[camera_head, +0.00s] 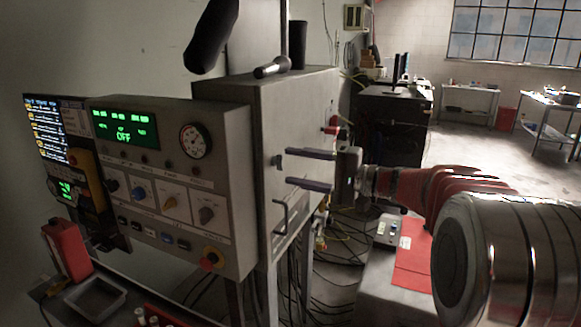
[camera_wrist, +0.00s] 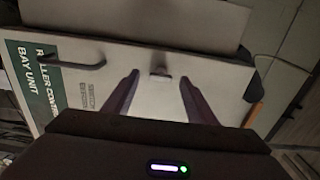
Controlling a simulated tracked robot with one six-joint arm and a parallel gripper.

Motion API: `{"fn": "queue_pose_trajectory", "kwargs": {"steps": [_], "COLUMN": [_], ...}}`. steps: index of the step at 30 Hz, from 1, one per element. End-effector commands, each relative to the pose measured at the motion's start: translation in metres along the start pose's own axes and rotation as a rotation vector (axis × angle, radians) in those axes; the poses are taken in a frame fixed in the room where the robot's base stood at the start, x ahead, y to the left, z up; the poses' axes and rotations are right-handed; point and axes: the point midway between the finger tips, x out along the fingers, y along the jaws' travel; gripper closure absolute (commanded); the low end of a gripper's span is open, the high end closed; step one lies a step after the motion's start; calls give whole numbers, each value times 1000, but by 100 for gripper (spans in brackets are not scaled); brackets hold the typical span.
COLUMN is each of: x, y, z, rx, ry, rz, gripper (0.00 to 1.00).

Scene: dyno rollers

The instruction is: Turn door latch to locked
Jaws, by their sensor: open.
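The door latch (camera_head: 278,161) is a small knob on the side door (camera_head: 262,115) of the grey control cabinet. In the wrist view the latch lies between the fingertips of my gripper (camera_wrist: 159,78), with a gap on each side. I cannot tell whether the fingertips reach its depth. Which way the latch is turned is too small to tell.
A dark bar handle (camera_head: 282,217) sits below the latch on the door; it also shows in the wrist view (camera_wrist: 72,61). A red knob (camera_head: 333,125) stands near the cabinet's far edge. The front panel (camera_head: 165,200) carries dials and switches. Cables (camera_head: 315,270) hang below.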

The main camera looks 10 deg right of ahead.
Motion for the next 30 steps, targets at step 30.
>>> {"fn": "queue_pose_trajectory", "kwargs": {"steps": [30], "x": [-109], "y": [1], "z": [1], "rx": [0], "ry": [-1], "rz": [1], "gripper": [48]}}
